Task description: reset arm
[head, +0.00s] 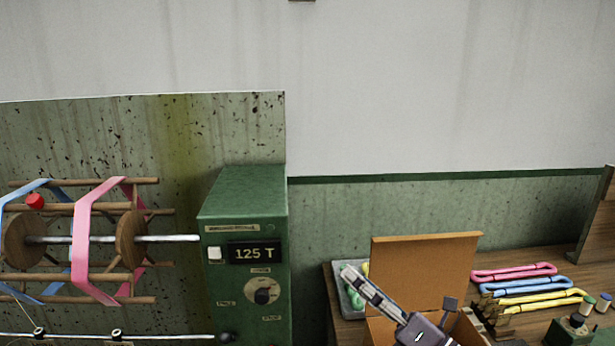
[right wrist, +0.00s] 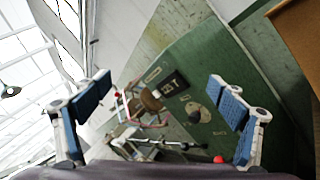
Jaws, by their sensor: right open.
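My right gripper (head: 399,287) shows at the bottom of the head view, in front of an open cardboard box (head: 425,262). Its fingers are spread apart and nothing is between them. In the right wrist view the two blue-padded fingers of this gripper (right wrist: 160,100) stand wide open, with the green control box (right wrist: 215,75) and the reel beyond them. My left gripper is not in the head view.
The green control box (head: 243,205) reads 125 T, left of my right gripper. A wooden reel (head: 130,238) with pink and blue bands is at left. Pink, blue and yellow skeins (head: 514,272), a grey tray (head: 350,301) and small jars lie on the wooden table (head: 560,260).

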